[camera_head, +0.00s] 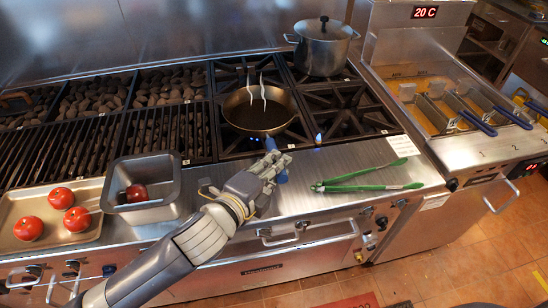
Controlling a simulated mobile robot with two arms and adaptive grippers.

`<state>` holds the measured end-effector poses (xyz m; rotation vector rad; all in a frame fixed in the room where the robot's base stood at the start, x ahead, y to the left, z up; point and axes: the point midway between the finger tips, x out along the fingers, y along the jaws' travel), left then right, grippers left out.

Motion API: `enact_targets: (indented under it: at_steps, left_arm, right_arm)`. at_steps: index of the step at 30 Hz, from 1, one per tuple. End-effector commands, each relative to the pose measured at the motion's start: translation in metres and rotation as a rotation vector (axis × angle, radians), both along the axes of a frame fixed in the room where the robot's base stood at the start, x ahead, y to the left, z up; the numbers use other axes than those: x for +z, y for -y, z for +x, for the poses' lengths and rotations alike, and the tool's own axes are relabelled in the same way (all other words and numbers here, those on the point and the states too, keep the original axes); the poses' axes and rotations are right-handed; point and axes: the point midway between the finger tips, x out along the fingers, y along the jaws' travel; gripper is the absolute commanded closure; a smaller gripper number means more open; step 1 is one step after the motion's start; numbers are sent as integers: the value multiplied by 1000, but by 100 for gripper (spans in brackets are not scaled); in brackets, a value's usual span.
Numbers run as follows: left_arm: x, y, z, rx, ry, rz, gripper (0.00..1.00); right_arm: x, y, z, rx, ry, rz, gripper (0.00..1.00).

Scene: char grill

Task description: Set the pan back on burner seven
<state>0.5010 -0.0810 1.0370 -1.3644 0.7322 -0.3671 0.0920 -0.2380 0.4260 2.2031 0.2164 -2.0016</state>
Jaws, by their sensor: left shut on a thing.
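The pan (258,117) is a round, brownish skillet at the front left of the open burners. I cannot tell if it rests on the grate or hangs just above it. Two pale wavy strips (262,92) show over it; I cannot tell what they are. My left gripper (271,163) is shut on the pan's blue handle at the front edge of the range, hiding much of the handle. The burner labels are too small to read. My right gripper is not in view.
A lidded pot (322,50) stands on the back right burner. A blue flame (318,138) burns right of the pan. Green tongs (368,187) lie on the front ledge. A steel bin (150,212) and a tomato tray (94,233) are at left, fryer baskets (455,108) at right.

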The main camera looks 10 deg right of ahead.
Motion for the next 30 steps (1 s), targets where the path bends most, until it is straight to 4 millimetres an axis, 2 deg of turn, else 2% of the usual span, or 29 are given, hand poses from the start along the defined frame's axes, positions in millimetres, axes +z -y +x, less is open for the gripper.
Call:
enact_targets:
  at_steps: [1,3,9,12,19,30]
  left_arm:
    - [6,3,12,-1,13,-2,100]
    - [5,4,24,-1,13,-3,100]
    - [1,8,43,-3,12,-3,100]
    - [-3,8,45,-3,10,-4,100]
    - [-31,8,45,-2,8,-3,100]
    - [-36,8,45,-4,12,-3,100]
  right_arm:
    - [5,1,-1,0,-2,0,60]
    - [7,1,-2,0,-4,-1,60]
    - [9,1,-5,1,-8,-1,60]
    - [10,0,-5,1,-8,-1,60]
    - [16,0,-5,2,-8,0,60]
    - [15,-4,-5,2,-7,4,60]
